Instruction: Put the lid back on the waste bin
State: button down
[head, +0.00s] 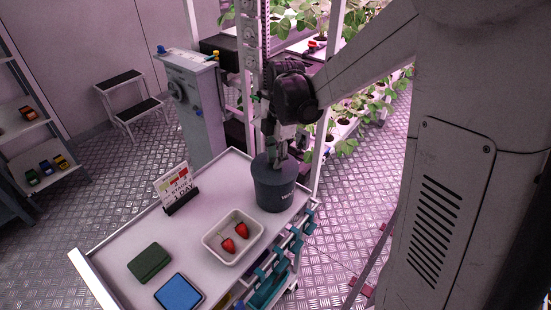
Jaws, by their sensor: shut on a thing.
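The waste bin (275,192) is a dark grey round tub with small lettering, upright at the far right corner of the cart's top. My gripper (279,158) points down over the bin's top from above. It is shut on the bin's lid, a dark disc (262,163) at the level of the bin's rim. The fingers hide much of the lid. I cannot tell whether the lid sits flush on the rim or slightly above it.
The cart top (150,219) also bears a white tray (208,247) with two strawberries, a sign (177,187), a green box (150,262) and a blue pad (179,291). A plant rack stands behind my gripper. A step stool (130,99) stands at the back left.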

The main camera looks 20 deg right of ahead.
jog(key=c, duration=1.1)
grip_release()
jog(key=shift+r, duration=0.1)
jog(key=shift+r+p, duration=2.05)
jog(key=shift+r, duration=1.4)
jog(key=shift+c, duration=0.3)
grip_shut()
jog(key=shift+f+b, duration=2.2)
jog(key=shift+f, duration=0.55)
